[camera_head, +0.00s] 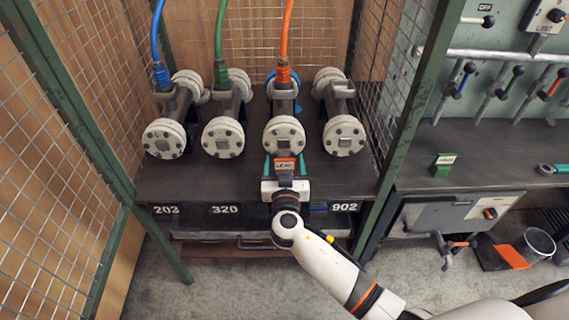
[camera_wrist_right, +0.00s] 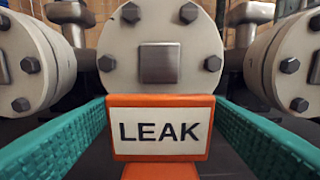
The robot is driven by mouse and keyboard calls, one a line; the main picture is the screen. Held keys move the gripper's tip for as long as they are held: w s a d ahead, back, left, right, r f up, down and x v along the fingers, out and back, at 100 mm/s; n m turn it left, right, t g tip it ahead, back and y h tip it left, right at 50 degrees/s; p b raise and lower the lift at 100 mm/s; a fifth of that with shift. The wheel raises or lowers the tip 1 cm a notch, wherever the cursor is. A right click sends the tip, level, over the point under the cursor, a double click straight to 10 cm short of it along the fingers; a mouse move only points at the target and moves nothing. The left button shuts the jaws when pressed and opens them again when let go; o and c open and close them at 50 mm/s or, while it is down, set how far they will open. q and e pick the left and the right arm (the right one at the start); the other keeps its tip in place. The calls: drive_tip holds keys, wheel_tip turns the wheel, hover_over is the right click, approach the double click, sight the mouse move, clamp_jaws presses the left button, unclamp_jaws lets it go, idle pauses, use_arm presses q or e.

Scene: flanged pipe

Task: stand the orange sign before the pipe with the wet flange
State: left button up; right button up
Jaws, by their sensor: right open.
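The orange sign (camera_head: 285,164) has a white face reading LEAK, clear in the right wrist view (camera_wrist_right: 160,130). It is upright, in front of the third pipe (camera_head: 284,112), the one with the orange hose. My right gripper (camera_head: 285,158) is open, with one teal finger on each side of the sign. The sign's foot is mostly hidden, so I cannot tell how it meets the bench. The third pipe's front flange (camera_wrist_right: 160,35) is right behind the sign and looks dry. A blue arc shows at that pipe's rear flange (camera_head: 283,76). My left gripper is out of view.
Other pipes stand alongside: one with a blue hose (camera_head: 172,115), one with a green hose (camera_head: 226,115), and one without a hose (camera_head: 339,115). Mesh walls close both sides. A small green block (camera_head: 443,166) is on the right bench. The bench front (camera_head: 210,182) is clear.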

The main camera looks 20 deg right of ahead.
drive_tip(key=shift+r, duration=0.1)
drive_tip(key=shift+s+a, duration=0.15)
drive_tip(key=shift+s, duration=0.4)
drive_tip(key=v, duration=1)
drive_tip(key=s+d+f+n+g, duration=0.1)
drive_tip(key=s+d+f+g, duration=0.35)
drive_tip(key=f, duration=0.35)
drive_tip(key=s+d+f+n+g, duration=0.1)
drive_tip(key=s+d+f+g, duration=0.3)
drive_tip(key=f, duration=0.3)
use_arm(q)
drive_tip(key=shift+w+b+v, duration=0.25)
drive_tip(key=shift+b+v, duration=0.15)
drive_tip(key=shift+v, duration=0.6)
use_arm(e)
drive_tip(key=s+a+f+n+g+y, duration=0.2)
drive_tip(key=s+f+g+y, duration=0.3)
drive_tip(key=s, duration=0.7)
wheel_tip(320, 180, down, 3)
drive_tip(key=shift+s+a+r+n+g, duration=0.15)
drive_tip(key=shift+s+r+n+g, duration=0.15)
drive_tip(key=shift+n+g, duration=0.3)
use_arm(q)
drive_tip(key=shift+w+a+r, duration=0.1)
